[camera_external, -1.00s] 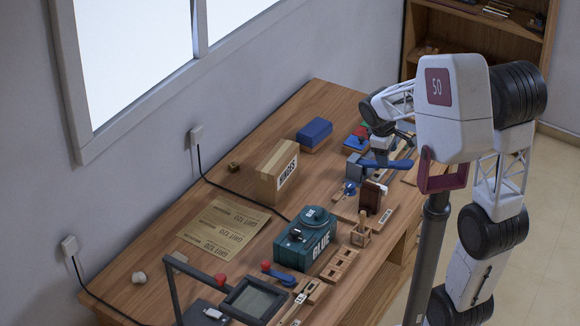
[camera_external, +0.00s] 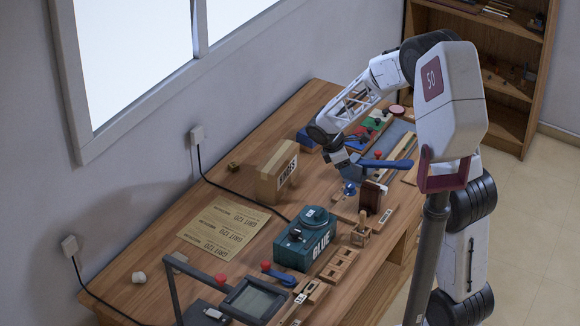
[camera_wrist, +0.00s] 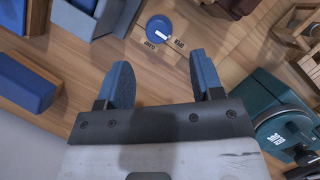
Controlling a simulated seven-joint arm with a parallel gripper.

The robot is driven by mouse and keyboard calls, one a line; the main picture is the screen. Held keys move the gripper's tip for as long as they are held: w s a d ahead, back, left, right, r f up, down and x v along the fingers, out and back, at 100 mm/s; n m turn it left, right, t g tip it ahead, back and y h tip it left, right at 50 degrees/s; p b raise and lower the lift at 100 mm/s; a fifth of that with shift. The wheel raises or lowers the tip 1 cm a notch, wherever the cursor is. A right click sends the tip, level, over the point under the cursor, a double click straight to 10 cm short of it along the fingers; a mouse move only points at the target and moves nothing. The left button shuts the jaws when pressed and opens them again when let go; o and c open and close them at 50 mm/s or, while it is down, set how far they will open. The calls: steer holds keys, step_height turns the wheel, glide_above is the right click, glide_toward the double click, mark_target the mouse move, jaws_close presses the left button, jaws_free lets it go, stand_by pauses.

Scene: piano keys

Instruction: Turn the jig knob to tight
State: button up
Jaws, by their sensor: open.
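The jig knob (camera_wrist: 160,28) is a round blue knob with a white mark, on a wooden board at the top of the wrist view. Two small dark labels sit below it, too small to read surely; the white mark points to the lower right, toward the right label (camera_wrist: 179,43). In the external view the knob (camera_external: 349,188) is on the board at the bench's right side. My gripper (camera_wrist: 157,78) has its two blue fingers apart with nothing between them. The knob lies beyond the fingertips, not touched. In the external view my gripper (camera_external: 350,170) hangs above the bench near the knob.
A teal glue box (camera_external: 304,240), a cardboard box (camera_external: 276,172) and a dark brown block (camera_external: 371,197) stand around the knob. A grey-blue fixture (camera_wrist: 95,15) is close by at the wrist view's top left. A blue box (camera_wrist: 20,82) is at the left.

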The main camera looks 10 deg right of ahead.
mark_target(350, 185)
steer(key=shift+w+a+f, duration=0.3)
steer(key=shift+f, duration=0.15)
steer(key=shift+x, duration=3.95)
steer(key=shift+c, duration=0.2)
steer(key=c, duration=0.9)
